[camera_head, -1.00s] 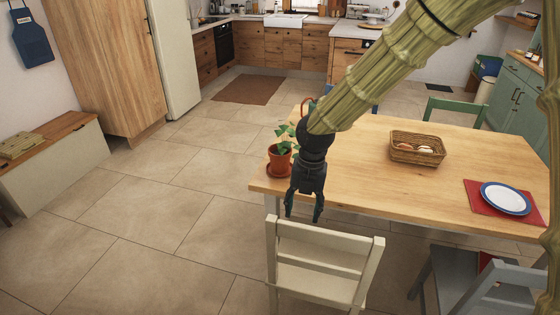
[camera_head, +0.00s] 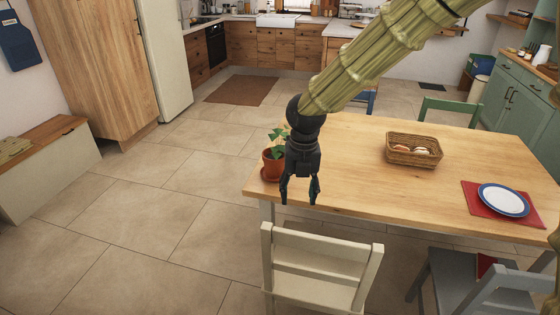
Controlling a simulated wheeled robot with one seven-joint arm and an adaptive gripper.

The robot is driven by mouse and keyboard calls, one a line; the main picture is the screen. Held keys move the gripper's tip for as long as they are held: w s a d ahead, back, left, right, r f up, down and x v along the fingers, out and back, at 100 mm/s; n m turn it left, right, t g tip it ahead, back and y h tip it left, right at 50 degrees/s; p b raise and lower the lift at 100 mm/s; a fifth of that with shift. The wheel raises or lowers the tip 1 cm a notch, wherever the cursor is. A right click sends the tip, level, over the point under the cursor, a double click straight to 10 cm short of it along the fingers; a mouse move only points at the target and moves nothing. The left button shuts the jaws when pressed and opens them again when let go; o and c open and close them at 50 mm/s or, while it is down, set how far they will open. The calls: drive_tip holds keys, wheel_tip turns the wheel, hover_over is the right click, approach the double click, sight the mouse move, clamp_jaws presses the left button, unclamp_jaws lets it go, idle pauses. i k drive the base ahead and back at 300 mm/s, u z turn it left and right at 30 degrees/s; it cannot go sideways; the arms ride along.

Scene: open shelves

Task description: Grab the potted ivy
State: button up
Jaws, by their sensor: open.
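The potted ivy (camera_head: 273,164) has green leaves and a terracotta pot on a saucer. It stands near the left end of the wooden table (camera_head: 360,185). My gripper (camera_head: 299,203) is black and points down with its two fingers apart and nothing between them. In the picture it is just right of and nearer than the pot, over the table's front edge. My wrist and gripper hide part of the ivy's right side. I cannot tell the exact gap between gripper and pot.
A cream chair (camera_head: 320,270) stands at the table's front, below my gripper. A wicker basket (camera_head: 414,150) and a blue-rimmed plate (camera_head: 503,200) on a red mat lie further right. A grey chair (camera_head: 490,290) is at front right. The floor left of the table is clear.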

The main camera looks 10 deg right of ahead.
sight(272, 156)
drive_tip(key=i, duration=1.4)
drive_tip(key=u, duration=0.05)
